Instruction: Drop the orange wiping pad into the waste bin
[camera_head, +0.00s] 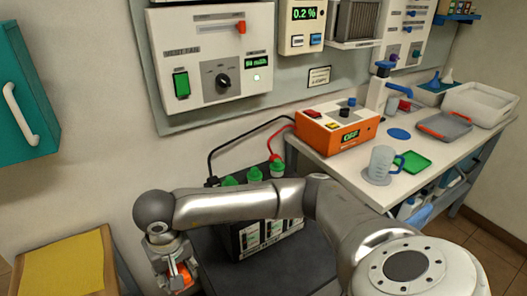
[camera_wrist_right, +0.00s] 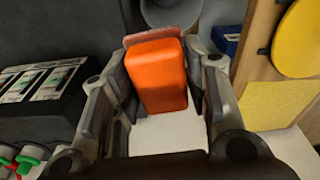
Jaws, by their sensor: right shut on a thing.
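The orange wiping pad (camera_wrist_right: 158,76) is held between the two fingers of my right gripper (camera_wrist_right: 163,92) in the right wrist view. In the head view my right gripper (camera_head: 172,272) hangs at the lower left, with a bit of the orange pad (camera_head: 184,276) showing in it. A grey round container (camera_wrist_right: 172,14), which looks like the waste bin, is partly visible beyond the fingertips in the right wrist view. Its inside and base are mostly hidden. The bin is not visible in the head view. My left gripper is in neither view.
A battery (camera_head: 268,236) with green caps stands on a dark surface behind my right arm. A wooden stand with a yellow top (camera_head: 62,268) is at the lower left. A blue box (camera_wrist_right: 228,38) lies beside the grey container. The workbench (camera_head: 345,165) at the right holds several items.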

